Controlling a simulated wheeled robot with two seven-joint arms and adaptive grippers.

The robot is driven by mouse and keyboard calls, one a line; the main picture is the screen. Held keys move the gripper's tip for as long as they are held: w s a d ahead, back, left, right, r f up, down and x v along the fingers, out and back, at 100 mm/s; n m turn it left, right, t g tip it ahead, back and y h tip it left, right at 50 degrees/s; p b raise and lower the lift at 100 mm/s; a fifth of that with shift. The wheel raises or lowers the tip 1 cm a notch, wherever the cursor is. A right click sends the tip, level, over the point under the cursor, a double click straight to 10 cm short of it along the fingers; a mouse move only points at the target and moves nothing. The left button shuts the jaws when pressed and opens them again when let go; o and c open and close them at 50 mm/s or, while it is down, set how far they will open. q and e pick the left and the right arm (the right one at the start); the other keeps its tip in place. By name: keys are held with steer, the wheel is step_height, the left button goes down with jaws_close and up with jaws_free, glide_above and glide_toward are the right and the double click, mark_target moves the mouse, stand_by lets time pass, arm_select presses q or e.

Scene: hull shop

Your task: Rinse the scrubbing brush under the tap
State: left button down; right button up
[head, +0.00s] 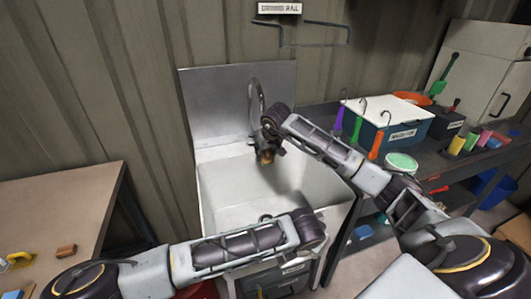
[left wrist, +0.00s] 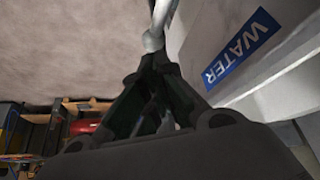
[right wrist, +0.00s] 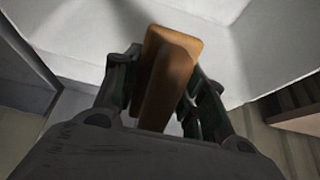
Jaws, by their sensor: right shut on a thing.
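The brush (right wrist: 165,75) shows in the right wrist view as a brown wooden block. My right gripper (head: 268,143) is shut on it and holds it over the sink basin (head: 225,185), below the curved grey tap (head: 256,97). The brush also shows in the head view (head: 266,157); its bristles cannot be made out. My left gripper (left wrist: 152,65) is shut in the left wrist view, its fingertips together at a pale metal lever (left wrist: 153,38) beside a blue WATER label (left wrist: 241,46). I cannot tell whether they touch the lever. No water stream can be made out.
A bench (head: 60,205) stands at the left with a small brown block (head: 66,251) on it. A dark shelf (head: 425,165) at the right holds a blue box (head: 385,135) with hanging tools and several coloured cups. A drying rail (head: 313,42) is on the wall.

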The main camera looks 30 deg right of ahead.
mark_target(313, 254)
arm_select(q)
steer(key=shift+f, duration=0.65)
steer(key=shift+f, duration=0.4)
stand_by(1.1)
steer(key=shift+f, duration=2.25)
steer(key=shift+r, duration=4.6)
steer(key=v, duration=1.2)
